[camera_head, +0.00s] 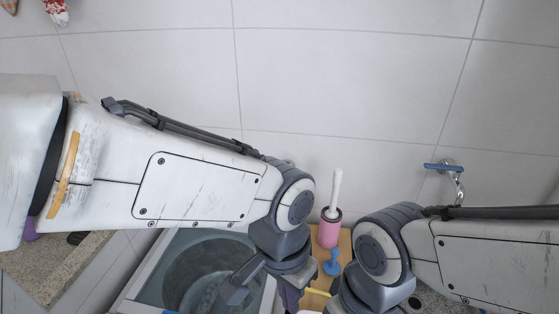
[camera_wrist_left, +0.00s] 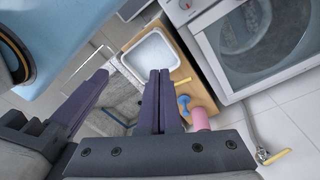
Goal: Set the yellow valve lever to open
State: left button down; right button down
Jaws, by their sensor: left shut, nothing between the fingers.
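The yellow valve lever (camera_wrist_left: 278,156) shows in the left wrist view at the lower right, on a metal valve (camera_wrist_left: 262,155) at the end of a grey pipe. My left gripper (camera_wrist_left: 159,73) is shut, its dark purple fingers side by side with nothing between them. It is well to the left of the lever in that view and does not touch it. In the head view, my left wrist hides most of this gripper at the bottom edge. My right arm shows there, but its fingers are out of view.
A washing machine (camera_wrist_left: 222,73) stands near a wooden board (camera_wrist_left: 188,72) with a white basin (camera_wrist_left: 174,57), a blue dumbbell-shaped item (camera_wrist_left: 184,103) and a pink cylinder (camera_wrist_left: 200,119). A blue-handled tap (camera_head: 437,167) is on the tiled wall. White floor tiles are bare at the lower right.

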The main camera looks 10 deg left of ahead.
pick_arm(q)
jog(key=w+a+r+n+t+y, duration=0.1)
jog(key=w+r+n, duration=0.15)
jog(key=w, duration=0.85)
jog(key=w+a+r+n+p, duration=0.15)
jog(key=w+n, duration=0.25)
jog(key=w, duration=0.7)
jog(key=w+a+r+n+t+y, duration=0.1)
jog(key=w+a+r+n, duration=0.15)
jog(key=w, duration=0.85)
jog(key=w+a+n+y, duration=0.1)
jog(key=w+a+n, duration=0.4)
jog(key=w+a, duration=0.45)
jog(key=w+p+x, duration=0.1)
jog(key=p+x, duration=0.3)
jog(key=x, duration=0.6)
jog(key=shift+t, duration=0.4)
jog(key=s+d+p, duration=0.1)
jog(key=s+d, duration=0.2)
